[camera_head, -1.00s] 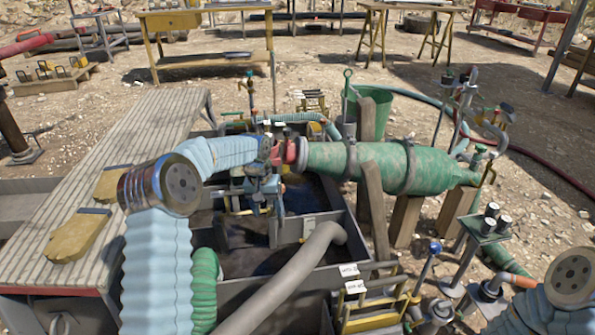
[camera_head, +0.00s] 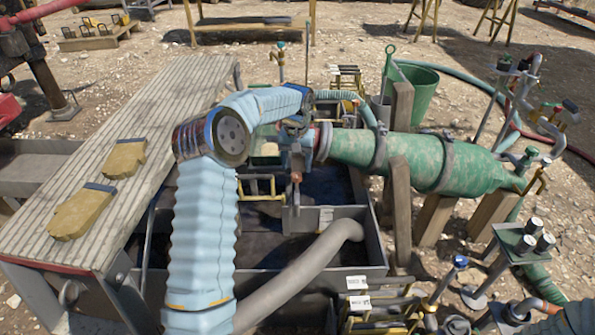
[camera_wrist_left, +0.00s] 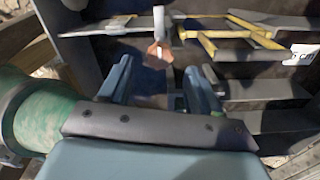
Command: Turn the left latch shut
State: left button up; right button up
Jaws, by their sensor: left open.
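My left gripper (camera_head: 296,155) hangs at the left end of the mottled green cylinder (camera_head: 425,160), beside its red collar. In the left wrist view the two blue-grey fingers (camera_wrist_left: 158,82) are apart, with nothing held between them. A pale metal lever with a copper-orange tip (camera_wrist_left: 160,52) shows beyond the fingertips, in line with the gap; it looks like a latch handle, but I cannot tell for certain. An orange-brown piece (camera_head: 297,177) shows just below the gripper in the head view. The gripper hides much of this area.
The dark mud tank (camera_head: 275,245) lies below, with a thick grey hose (camera_head: 310,270) over its edge. A ribbed platform (camera_head: 140,130) with yellow gloves (camera_head: 85,210) is at left. Wooden posts (camera_head: 400,200) support the cylinder. Yellow frames (camera_wrist_left: 235,38) lie beyond the fingers.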

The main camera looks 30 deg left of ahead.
aim_at(296, 174)
pick_arm(q)
jog(key=shift+f, duration=1.8)
jog(key=shift+c, duration=0.2)
jog(key=c, duration=1)
